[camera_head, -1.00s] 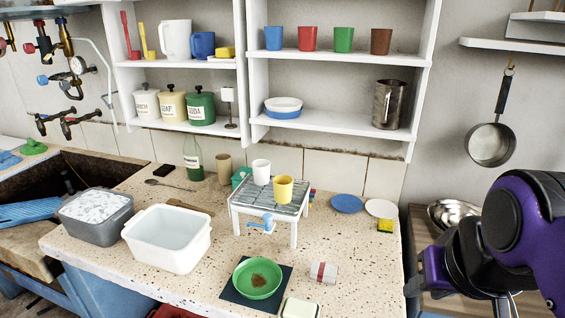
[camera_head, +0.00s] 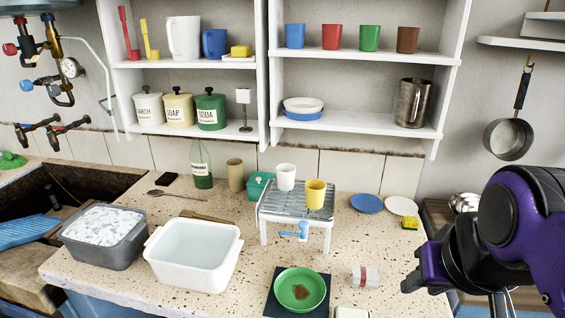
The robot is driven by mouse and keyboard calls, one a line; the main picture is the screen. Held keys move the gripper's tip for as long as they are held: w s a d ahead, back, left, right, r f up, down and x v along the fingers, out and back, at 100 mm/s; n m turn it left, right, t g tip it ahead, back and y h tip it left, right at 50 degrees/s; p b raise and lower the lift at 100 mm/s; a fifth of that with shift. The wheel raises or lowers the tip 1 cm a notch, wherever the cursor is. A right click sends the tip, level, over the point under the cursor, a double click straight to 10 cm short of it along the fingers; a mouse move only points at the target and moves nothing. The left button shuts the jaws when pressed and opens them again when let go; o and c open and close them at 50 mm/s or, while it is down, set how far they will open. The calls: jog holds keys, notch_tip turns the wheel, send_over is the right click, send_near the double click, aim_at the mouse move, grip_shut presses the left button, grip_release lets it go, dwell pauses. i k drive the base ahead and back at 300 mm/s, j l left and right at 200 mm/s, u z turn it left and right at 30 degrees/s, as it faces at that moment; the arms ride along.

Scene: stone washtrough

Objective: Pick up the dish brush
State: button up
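I cannot single out the dish brush with certainty. A wooden long-handled item (camera_head: 207,216) lies behind the white basin, partly hidden by its rim; it could be a brush. A red long-handled tool (camera_head: 129,38) and a yellow long-handled tool (camera_head: 150,36) stand on the upper left shelf and may be brushes too.
The white basin (camera_head: 193,255) and grey tub (camera_head: 104,236) of suds stand front left on the counter. A small rack (camera_head: 266,217) bears a white and a yellow cup. A green plate (camera_head: 299,289) sits in front.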

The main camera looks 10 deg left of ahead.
aim_at(185, 213)
jog(key=j+z, duration=0.1)
jog(key=j, duration=1.6)
jog(key=k, duration=0.1)
